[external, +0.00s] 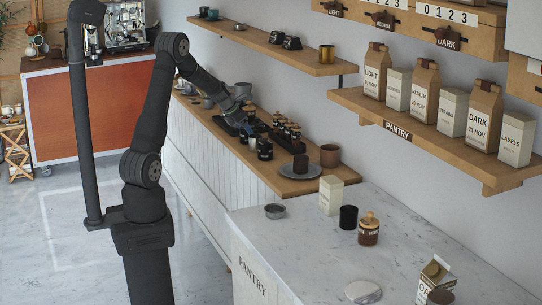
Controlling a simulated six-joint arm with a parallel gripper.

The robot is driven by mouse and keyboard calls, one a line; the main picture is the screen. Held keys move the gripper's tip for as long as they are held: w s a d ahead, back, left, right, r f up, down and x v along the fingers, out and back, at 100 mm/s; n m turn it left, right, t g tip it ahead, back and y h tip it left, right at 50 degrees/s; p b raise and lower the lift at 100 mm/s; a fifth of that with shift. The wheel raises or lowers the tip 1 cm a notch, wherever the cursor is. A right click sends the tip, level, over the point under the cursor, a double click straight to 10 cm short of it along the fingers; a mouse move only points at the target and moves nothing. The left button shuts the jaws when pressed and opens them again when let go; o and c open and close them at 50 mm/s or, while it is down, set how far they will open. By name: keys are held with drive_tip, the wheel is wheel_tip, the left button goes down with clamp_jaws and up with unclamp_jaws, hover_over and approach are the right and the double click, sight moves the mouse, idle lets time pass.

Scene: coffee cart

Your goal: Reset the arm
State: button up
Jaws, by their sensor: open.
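My gripper (246,126) is at the end of my dark arm, low over the wooden counter (290,187) along the wall. It is open. It is close to a group of small dark jars (264,148), and I cannot tell whether it touches any of them. The fingertips are small and partly hidden among the dark items. Nothing is clearly seen between the fingers.
A grey plate with a dark block (300,168) and a brown cup (330,155) stand beside the jars. The marble counter (310,245) holds a carton (331,195), a black cup (348,217) and a lidded jar (368,229). Shelves (440,140) with bags overhang the right. The floor is clear.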

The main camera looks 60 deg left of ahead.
drive_tip(key=a+v, duration=0.1)
drive_tip(key=v, duration=1)
drive_tip(key=x, duration=0.8)
drive_tip(key=d+x, duration=0.1)
drive_tip(key=x, duration=0.4)
drive_tip(key=shift+s, duration=0.1)
drive_tip(key=r, duration=0.3)
drive_tip(key=d+r, duration=0.1)
drive_tip(key=r, duration=0.1)
drive_tip(key=shift+r, duration=0.15)
drive_tip(key=d+r, duration=0.7)
drive_tip(key=d, duration=0.4)
drive_tip(key=w+d+m+h, duration=0.25)
drive_tip(key=d+m, duration=0.25)
drive_tip(key=d, duration=2)
drive_tip(key=s+d+m+h, duration=0.1)
drive_tip(key=s+d, duration=0.3)
drive_tip(key=d, duration=0.6)
drive_tip(key=s+d+m+g+h, duration=0.1)
drive_tip(key=s+d+m, duration=0.2)
drive_tip(key=d, duration=0.8)
drive_tip(key=shift+s+d+f+g, duration=0.2)
drive_tip(key=shift+s+d+g, duration=0.1)
drive_tip(key=shift+s, duration=0.45)
drive_tip(key=shift+h, duration=0.25)
